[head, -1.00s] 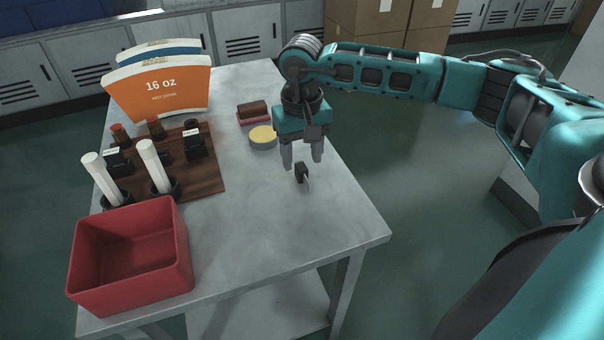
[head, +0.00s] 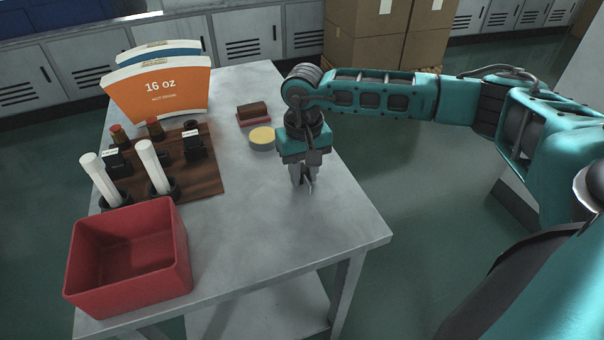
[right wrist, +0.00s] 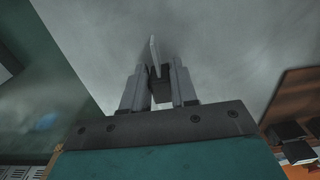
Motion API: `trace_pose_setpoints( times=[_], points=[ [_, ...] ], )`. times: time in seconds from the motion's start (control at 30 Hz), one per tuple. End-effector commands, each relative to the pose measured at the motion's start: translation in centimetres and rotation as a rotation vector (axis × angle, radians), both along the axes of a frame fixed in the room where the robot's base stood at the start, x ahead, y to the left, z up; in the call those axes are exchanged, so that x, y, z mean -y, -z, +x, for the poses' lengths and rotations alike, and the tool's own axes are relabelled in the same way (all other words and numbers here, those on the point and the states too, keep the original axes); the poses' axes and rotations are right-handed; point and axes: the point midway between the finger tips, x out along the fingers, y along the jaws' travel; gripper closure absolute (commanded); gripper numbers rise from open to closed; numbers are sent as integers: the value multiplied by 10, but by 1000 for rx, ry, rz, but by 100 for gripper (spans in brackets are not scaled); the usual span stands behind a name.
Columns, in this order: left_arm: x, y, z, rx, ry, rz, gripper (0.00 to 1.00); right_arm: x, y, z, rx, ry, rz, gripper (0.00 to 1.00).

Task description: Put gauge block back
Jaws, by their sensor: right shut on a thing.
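The gauge block (right wrist: 160,88) is a small dark block with a thin pale plate on it. In the right wrist view it sits between the two grey fingers of my right gripper (right wrist: 159,84). In the head view my right gripper (head: 302,182) points down at the table's right side and is shut on the block, mostly hiding it. The block is low, at or just above the tabletop; I cannot tell if it touches. A brown wooden board (head: 208,180) on the left holds dark labelled blocks and posts. My left gripper is not in view.
A red bin (head: 130,255) stands at the table's front left. White rods (head: 155,165) rise from black holders on the board. A yellow-topped disc (head: 262,137) and a brown block on a red base (head: 253,113) lie behind my gripper. The front right tabletop is clear.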

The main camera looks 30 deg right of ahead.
Motion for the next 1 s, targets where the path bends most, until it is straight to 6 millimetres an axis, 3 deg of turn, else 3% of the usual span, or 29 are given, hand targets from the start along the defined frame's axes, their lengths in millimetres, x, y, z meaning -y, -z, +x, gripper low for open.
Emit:
trace_pose_setpoints(
  times=[0.13,0.57,0.77,1.0],
  points=[
    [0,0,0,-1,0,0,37,0,0,0,0,0,0,99],
    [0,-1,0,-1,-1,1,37,0,-9,1,3,1,1,100],
    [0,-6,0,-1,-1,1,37,0,-40,1,5,-1,1,100],
    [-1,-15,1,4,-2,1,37,0,-109,2,7,0,0,100]
  ],
)
